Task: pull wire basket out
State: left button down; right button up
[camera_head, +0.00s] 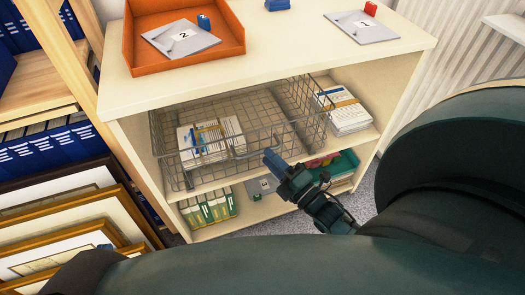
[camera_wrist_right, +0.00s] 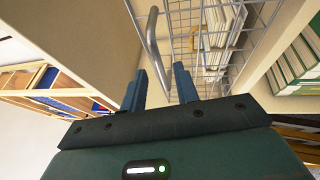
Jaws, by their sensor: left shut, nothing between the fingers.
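The wire basket (camera_head: 187,174) is in the upper shelf bay under the cabinet top, with a stack of papers and books (camera_head: 207,140) in it. Its front faces me, and a metal handle (camera_wrist_right: 152,42) on it shows close up in the right wrist view. My right gripper (camera_head: 273,160) is in front of the basket, near the handle. In the right wrist view, its two blue fingers (camera_wrist_right: 160,88) are apart, and the handle's near end appears between them; contact is unclear. No fingers of my left gripper can be made out.
An orange tray (camera_head: 224,62) stands on the cabinet top (camera_head: 270,50). More books (camera_head: 345,110) lie right of the basket. Green binders (camera_head: 210,206) and a green bin (camera_head: 346,164) are on the lower shelf. Framed prints (camera_head: 60,235) lean at left. My arm covers the bottom and right.

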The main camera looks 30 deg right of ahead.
jog(key=shift+x, duration=1.95)
jog(key=shift+c, duration=0.4)
grip_shut()
